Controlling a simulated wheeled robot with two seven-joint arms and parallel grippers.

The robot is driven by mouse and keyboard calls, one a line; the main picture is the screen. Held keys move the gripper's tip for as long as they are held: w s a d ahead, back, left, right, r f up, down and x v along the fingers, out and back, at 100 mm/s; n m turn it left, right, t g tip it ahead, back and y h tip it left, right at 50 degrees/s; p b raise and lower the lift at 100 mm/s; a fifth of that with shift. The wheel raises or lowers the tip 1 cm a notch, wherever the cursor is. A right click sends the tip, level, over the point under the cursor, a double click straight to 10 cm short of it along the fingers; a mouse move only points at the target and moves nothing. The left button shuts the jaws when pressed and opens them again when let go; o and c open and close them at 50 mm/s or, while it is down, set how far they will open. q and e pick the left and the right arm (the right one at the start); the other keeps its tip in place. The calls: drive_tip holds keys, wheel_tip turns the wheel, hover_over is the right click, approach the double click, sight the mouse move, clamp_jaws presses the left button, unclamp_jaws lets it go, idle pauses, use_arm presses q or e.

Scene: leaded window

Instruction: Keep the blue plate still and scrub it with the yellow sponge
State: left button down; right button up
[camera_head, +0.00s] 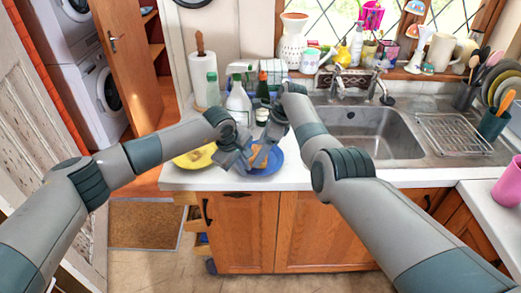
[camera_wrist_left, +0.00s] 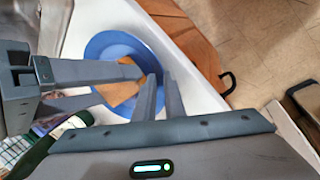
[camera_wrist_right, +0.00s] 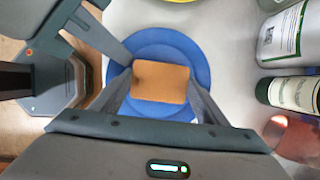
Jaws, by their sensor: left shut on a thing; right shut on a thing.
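The blue plate (camera_head: 274,167) lies on the counter left of the sink; it also shows in the left wrist view (camera_wrist_left: 112,42) and the right wrist view (camera_wrist_right: 195,52). My left gripper (camera_wrist_left: 161,92) is shut on the near-side rim of the plate. The sponge (camera_wrist_right: 160,82), orange-yellow in the wrist views, is between the fingers of my right gripper (camera_wrist_right: 158,92), which is shut on it over the middle of the plate. The sponge also shows in the left wrist view (camera_wrist_left: 122,88). I cannot tell whether it touches the plate. The grippers partly hide the plate in the head view.
A yellow plate (camera_head: 190,160) lies just left of the blue plate. A white bottle (camera_head: 238,104), a dark green bottle (camera_head: 262,114) and a paper towel roll (camera_head: 204,80) stand behind. The sink (camera_head: 372,130) and a dish rack (camera_head: 452,135) are to the right.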

drive_tip(key=shift+d, duration=0.15)
drive_tip(key=shift+d, duration=0.45)
drive_tip(key=shift+a, duration=0.15)
drive_tip(key=shift+a+f, duration=0.1)
drive_tip(key=shift+a, duration=0.95)
drive_tip(key=shift+d, duration=0.1)
drive_tip(key=shift+d, duration=1.05)
drive_tip(key=shift+a, duration=0.2)
